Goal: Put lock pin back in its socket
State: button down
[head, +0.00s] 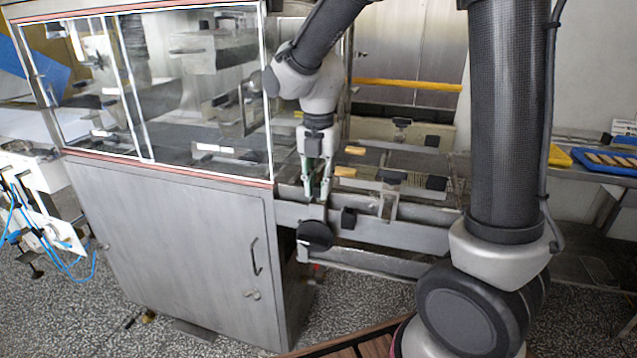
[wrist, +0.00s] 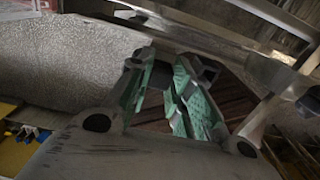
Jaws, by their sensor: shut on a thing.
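My gripper (head: 317,190), with green-padded fingers, points down at the right side of the machine cabinet, just above a metal rail with a black round knob (head: 315,235).
The glass-walled cabinet (head: 180,240) stands close to the left of my gripper. A mesh conveyor frame (head: 400,160) with wooden-handled and black parts lies to its right. A blue tray (head: 605,162) sits on the far right bench. Speckled floor is open in front.

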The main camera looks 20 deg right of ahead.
jog(key=shift+f, duration=0.45)
dwell(0.3)
jog(key=c, duration=1.2)
grip_release()
